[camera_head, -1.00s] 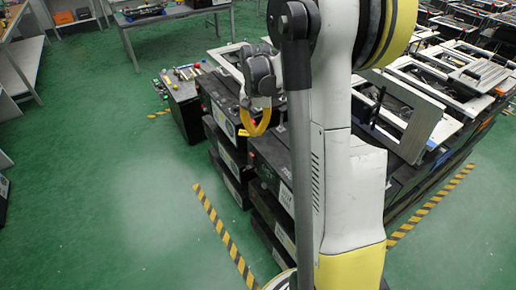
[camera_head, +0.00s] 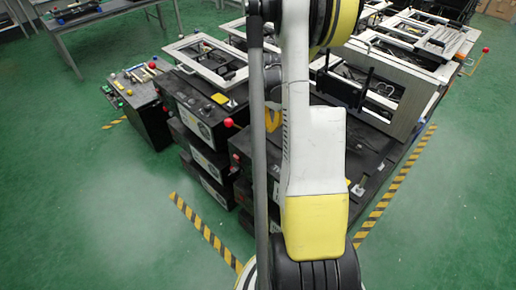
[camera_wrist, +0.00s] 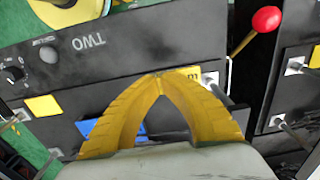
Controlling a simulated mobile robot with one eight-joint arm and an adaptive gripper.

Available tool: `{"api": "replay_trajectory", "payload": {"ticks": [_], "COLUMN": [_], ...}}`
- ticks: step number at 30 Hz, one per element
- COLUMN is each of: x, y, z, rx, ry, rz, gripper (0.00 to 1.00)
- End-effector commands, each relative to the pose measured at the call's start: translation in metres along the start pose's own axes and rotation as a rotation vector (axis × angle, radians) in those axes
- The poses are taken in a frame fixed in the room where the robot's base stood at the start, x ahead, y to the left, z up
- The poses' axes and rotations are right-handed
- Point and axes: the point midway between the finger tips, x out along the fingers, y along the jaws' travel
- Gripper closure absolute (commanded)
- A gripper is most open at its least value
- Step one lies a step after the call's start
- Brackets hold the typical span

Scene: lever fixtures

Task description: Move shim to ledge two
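My gripper (camera_wrist: 158,77) shows its two yellow fingers bent into an arch with the tips together. In the head view my gripper (camera_head: 272,118) is mostly hidden behind my arm, over the black boxes. A small yellow piece (camera_wrist: 190,75), with a letter "m" showing, is right beside the fingertips; it may be the shim, but I cannot tell whether it is gripped. A blue piece (camera_wrist: 100,128) shows partly behind the left finger.
A lever with a red knob (camera_wrist: 266,19) stands up right of the fingertips; a red knob (camera_head: 228,123) also shows in the head view. Pale frames (camera_head: 205,55) lie on the boxes. Green floor is open left and in front, with striped tape (camera_head: 205,232).

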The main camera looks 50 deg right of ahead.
Motion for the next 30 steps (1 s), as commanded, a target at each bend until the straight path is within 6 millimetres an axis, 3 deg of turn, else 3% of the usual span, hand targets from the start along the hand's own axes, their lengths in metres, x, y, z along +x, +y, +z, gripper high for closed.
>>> {"api": "replay_trajectory", "payload": {"ticks": [3,9,13,19,30], "x": [0.019,0.03,0.039,0.07,0.074], "y": [-0.001,-0.001,-0.001,-0.001,-0.001], "z": [0.027,0.048,0.05,0.05,0.05], "rx": [-0.004,-0.001,0.0,-0.001,-0.001], "ry": [0.0,0.0,0.0,0.0,0.0], "rz": [0.0,0.0,0.0,0.0,0.0], "gripper": [1.0,1.0,1.0,1.0,1.0]}}
